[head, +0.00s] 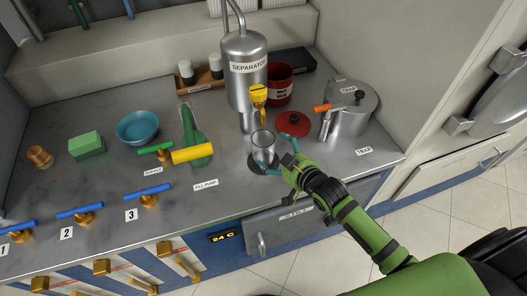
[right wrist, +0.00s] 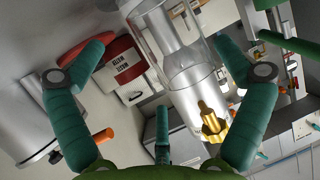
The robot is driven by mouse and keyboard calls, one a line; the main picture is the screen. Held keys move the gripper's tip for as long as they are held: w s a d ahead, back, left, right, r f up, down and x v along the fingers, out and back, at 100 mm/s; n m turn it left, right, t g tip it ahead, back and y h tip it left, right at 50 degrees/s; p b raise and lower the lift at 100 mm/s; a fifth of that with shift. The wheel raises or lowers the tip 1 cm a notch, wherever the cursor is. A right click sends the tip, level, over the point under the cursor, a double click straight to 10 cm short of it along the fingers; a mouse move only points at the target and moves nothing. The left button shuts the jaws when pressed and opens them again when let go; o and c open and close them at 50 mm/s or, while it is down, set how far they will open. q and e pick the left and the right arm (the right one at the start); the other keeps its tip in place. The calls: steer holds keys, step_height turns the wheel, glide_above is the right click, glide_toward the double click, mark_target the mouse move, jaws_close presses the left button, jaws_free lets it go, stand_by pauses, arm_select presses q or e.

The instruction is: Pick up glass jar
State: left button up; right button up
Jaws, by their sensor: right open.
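The clear glass jar (head: 263,143) stands on the steel counter (head: 110,200) in front of the separator, on a dark round spot. My right gripper (head: 275,153) is at the jar's near right side, low by the counter, with its teal fingers spread apart. In the right wrist view the jar (right wrist: 180,62) shows between the open fingers (right wrist: 163,45), nearer the right finger; it is not gripped. Whether a finger touches the glass I cannot tell. My left gripper is not in view.
The separator tank (head: 245,75) with a yellow valve (head: 258,94) stands just behind the jar. A green pump with a yellow handle (head: 192,153) is at the left.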

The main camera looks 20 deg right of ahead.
mark_target(262, 143)
steer(key=shift+p+x, duration=0.45)
steer(key=shift+x, duration=2.9)
steer(key=shift+s, duration=0.1)
steer(key=c, duration=1.1)
